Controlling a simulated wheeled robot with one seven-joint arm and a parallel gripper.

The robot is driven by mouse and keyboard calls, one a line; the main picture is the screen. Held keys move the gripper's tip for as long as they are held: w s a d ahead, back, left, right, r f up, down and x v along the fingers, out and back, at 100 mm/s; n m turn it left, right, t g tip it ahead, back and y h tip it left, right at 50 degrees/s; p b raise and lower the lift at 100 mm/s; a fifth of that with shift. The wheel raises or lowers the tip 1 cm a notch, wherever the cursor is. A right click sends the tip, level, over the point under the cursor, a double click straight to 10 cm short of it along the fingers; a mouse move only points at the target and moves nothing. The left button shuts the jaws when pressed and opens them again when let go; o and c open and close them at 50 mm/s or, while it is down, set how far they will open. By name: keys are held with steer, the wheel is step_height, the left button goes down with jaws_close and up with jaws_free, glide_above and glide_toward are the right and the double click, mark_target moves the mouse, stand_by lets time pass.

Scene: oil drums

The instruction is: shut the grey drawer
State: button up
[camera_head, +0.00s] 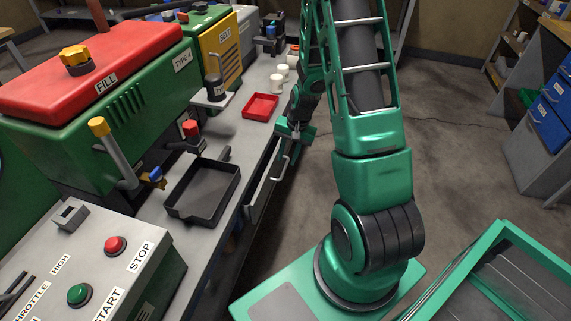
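The grey drawer (262,186) is set in the side of the grey workbench (221,211), below the bench top. Its front appears to stand out a little from the bench, though how far is hard to tell. A pale bar handle (280,168) is on its front. My gripper (292,133) is at the far end of the drawer front, close to the upper end of the handle. I cannot tell whether it touches the drawer or handle. Its fingers are too small and partly hidden to show whether they are open.
A black tray (204,191), a red tray (261,107) and white cups (277,83) are on the bench. A green machine with a red lid (110,60) and a START/STOP control box (95,265) stand left. Blue drawers (550,118) stand at right. Floor between is clear.

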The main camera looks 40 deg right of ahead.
mark_target(284, 168)
steer(key=shift+w+a+f, duration=0.15)
steer(key=shift+w+f, duration=0.05)
steer(key=shift+f, duration=0.95)
steer(key=shift+w+a+f, duration=0.1)
steer(key=shift+w+f, duration=0.05)
steer(key=shift+f, duration=0.95)
jaws_close()
